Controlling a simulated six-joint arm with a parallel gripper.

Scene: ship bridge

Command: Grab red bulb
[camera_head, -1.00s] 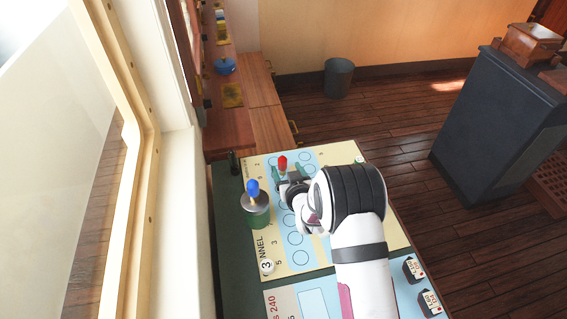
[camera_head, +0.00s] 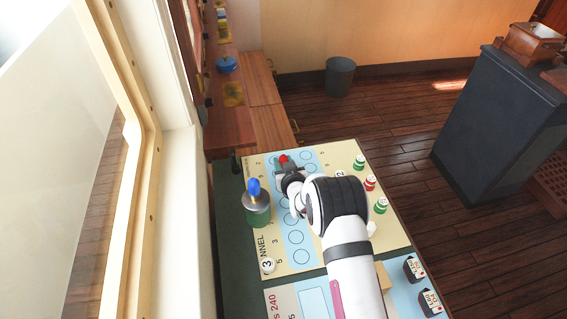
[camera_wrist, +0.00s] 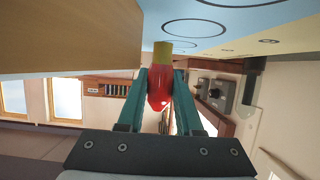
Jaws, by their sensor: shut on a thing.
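The red bulb (camera_head: 283,158) is at the far end of the printed board (camera_head: 335,233). In the wrist view the red bulb (camera_wrist: 160,88) is between the teal fingers, its yellow base (camera_wrist: 163,52) toward the board's circles. My gripper (camera_head: 284,162) is shut on it; it also shows in the wrist view (camera_wrist: 159,88). I cannot tell whether the base touches the board.
A blue bulb (camera_head: 253,187) tops a green and grey canister (camera_head: 257,210) left of my arm. Small green and red pieces (camera_head: 370,183) stand along the board's right side. A white ball marked 3 (camera_head: 267,265) lies at lower left. A dark cabinet stands at right.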

